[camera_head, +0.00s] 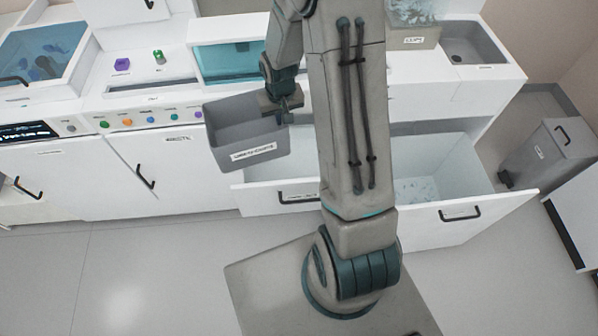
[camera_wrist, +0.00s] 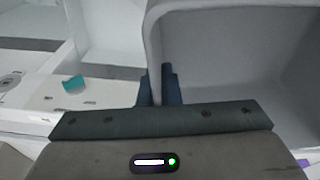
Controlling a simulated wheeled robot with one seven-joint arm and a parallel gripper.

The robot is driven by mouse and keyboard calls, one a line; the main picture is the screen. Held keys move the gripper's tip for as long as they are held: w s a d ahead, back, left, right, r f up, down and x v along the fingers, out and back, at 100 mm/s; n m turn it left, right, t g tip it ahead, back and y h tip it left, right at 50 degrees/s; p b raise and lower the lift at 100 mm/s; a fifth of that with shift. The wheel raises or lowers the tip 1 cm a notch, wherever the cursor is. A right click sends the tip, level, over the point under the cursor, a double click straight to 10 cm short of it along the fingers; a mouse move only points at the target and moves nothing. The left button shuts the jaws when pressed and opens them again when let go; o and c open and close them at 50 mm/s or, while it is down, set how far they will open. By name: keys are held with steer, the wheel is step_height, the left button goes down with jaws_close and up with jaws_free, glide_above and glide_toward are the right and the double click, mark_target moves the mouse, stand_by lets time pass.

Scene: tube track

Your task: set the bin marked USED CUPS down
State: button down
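The grey bin (camera_head: 222,145) with a white label on its front hangs in the air in front of the counter, slightly tilted. The label print is small and hard to read. My gripper (camera_head: 285,108) is at its upper right rim. In the wrist view, my gripper's dark fingers (camera_wrist: 160,88) sit on both sides of the bin's wall (camera_wrist: 153,50), shut on it. The bin's open inside (camera_wrist: 230,60) looks empty in the part I see. The lower fingertips are partly hidden.
An open white drawer (camera_head: 265,197) lies below and right of the bin, partly behind my arm; another open drawer (camera_head: 470,188) holds clear items. A teal-windowed unit (camera_head: 225,62) stands behind on the counter. A grey waste bin (camera_head: 548,155) stands at the right. The left floor is clear.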

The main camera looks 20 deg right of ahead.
steer(key=s+d+f+m+b, duration=0.1)
steer(key=d+f+m+b, duration=0.1)
steer(key=d+f+b, duration=0.75)
steer(key=shift+s+d+f+b, duration=0.1)
steer(key=shift+d+f+b, duration=0.25)
steer(key=shift+f+b, duration=2.15)
steer(key=shift+s+d+f+b, duration=0.2)
steer(key=shift+f+b, duration=0.8)
steer(key=shift+f, duration=2.95)
steer(key=shift+w+d+f+b, duration=0.1)
steer(key=shift+d+f+b, duration=0.35)
steer(key=shift+f+b, duration=2.05)
steer(key=shift+f+p, duration=0.7)
steer(key=shift+f, duration=0.15)
steer(key=c, duration=2)
jaws_free()
steer(key=o, duration=0.4)
steer(key=shift+c, duration=0.2)
